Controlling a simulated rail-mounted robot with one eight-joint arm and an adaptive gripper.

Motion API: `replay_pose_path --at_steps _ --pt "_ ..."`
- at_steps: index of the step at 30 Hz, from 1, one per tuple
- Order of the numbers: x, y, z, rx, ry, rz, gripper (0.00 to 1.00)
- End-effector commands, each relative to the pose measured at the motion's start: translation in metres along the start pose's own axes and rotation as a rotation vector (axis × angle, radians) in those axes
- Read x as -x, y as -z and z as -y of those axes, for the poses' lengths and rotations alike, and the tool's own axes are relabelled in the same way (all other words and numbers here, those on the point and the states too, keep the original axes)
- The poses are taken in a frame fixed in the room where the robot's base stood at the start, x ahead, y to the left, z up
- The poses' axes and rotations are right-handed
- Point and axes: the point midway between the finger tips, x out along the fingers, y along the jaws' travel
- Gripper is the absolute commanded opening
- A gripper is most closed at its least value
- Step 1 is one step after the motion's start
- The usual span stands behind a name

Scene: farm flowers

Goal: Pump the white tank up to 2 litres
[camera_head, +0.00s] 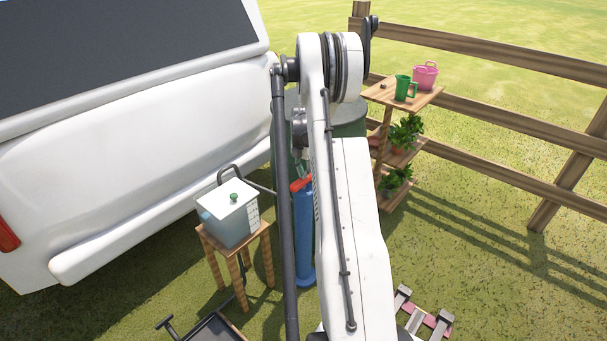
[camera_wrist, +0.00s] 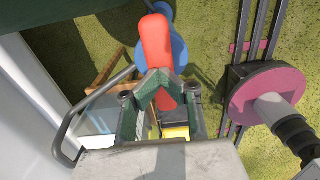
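The white tank (camera_head: 229,229) stands on a small wooden stool (camera_head: 243,243), left of my arm. It has a pale lid with a green knob (camera_head: 234,197), a dark handle and a marked scale (camera_head: 253,216). The liquid level cannot be read. The blue pump (camera_head: 305,235) with its red handle (camera_head: 301,184) stands right of the tank, partly hidden behind my arm. My gripper (camera_head: 301,158) points down over the red handle. In the wrist view, the green fingertips (camera_wrist: 159,76) meet across the red handle (camera_wrist: 155,40). The fingers look shut with nothing between their tips. Contact with the handle cannot be told.
A white vehicle (camera_head: 150,150) fills the left. A large green barrel (camera_head: 350,115) stands behind my arm. A wooden plant shelf (camera_head: 429,97) holds a green jug (camera_head: 405,87) and a pink bucket (camera_head: 425,75) beside the fence (camera_head: 500,109). A dark tray (camera_head: 212,330) lies at the front.

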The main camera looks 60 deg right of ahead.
Motion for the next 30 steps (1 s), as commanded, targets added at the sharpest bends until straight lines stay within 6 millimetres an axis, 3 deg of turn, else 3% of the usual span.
replay_pose_path --at_steps 18,24,30 --pt "0.113 0.004 -0.003 0.006 -0.001 0.001 0.00" --pt "0.133 0.004 -0.003 0.006 -0.001 0.001 0.00" --pt "0.138 0.004 -0.003 0.006 -0.001 0.001 0.00"
